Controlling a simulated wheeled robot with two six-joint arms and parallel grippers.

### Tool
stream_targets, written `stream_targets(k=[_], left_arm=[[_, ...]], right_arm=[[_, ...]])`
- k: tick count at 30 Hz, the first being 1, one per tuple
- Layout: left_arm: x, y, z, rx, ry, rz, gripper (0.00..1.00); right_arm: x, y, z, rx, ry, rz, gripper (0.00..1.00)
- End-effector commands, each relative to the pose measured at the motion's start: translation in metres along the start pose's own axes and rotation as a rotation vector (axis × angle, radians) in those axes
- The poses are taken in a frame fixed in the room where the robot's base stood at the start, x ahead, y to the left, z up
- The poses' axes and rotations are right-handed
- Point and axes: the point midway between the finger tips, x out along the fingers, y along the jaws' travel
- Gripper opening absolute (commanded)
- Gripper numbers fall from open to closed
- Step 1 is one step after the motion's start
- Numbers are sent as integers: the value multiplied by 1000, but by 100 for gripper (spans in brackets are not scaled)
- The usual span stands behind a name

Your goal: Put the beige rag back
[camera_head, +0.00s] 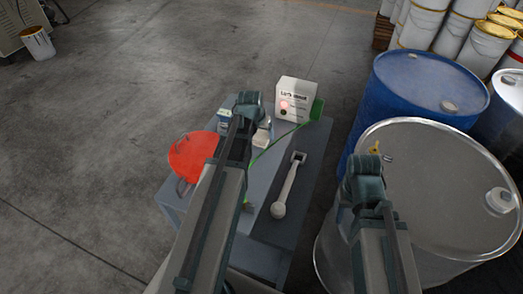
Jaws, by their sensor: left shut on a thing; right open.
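My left gripper (248,104) reaches over the far part of a grey-blue bench top (303,215). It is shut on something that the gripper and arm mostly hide. A small beige patch (263,133), which looks like the beige rag, shows just right of and below the gripper. Whether it touches the bench top I cannot tell. My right gripper (366,166) is open and empty, above the near edge of a steel drum.
A red-orange round item (193,155) overhangs the bench's left side. A white box (297,98) with a red light, a green item (317,109) with a green cord, a small box (224,118) and a pale long-handled tool (288,188) lie around. Steel (440,180) and blue (415,85) drums stand right.

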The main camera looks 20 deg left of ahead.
Motion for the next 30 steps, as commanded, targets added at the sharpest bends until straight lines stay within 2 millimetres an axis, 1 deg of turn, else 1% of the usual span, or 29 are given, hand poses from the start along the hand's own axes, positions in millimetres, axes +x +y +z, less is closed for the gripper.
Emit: stream_targets(k=[1, 3, 5, 11, 14, 21, 30], left_arm=[[16, 0, 6, 0, 0, 0, 34], [23, 0, 10, 0, 0, 0, 34], [26, 0, 11, 0, 0, 0, 34], [26, 0, 11, 0, 0, 0, 34], [34, 0, 14, 0, 0, 0, 34], [60, 0, 25, 0, 0, 0, 34], [58, 0, 24, 0, 0, 0, 34]], right_arm=[[17, -2, -1, 0, 0, 0, 50], [25, -2, -2, 0, 0, 0, 50], [28, -3, -2, 0, 0, 0, 50], [28, -3, -2, 0, 0, 0, 50], [36, -4, -2, 0, 0, 0, 50], [64, -6, -4, 0, 0, 0, 50], [63, -6, -4, 0, 0, 0, 50]])
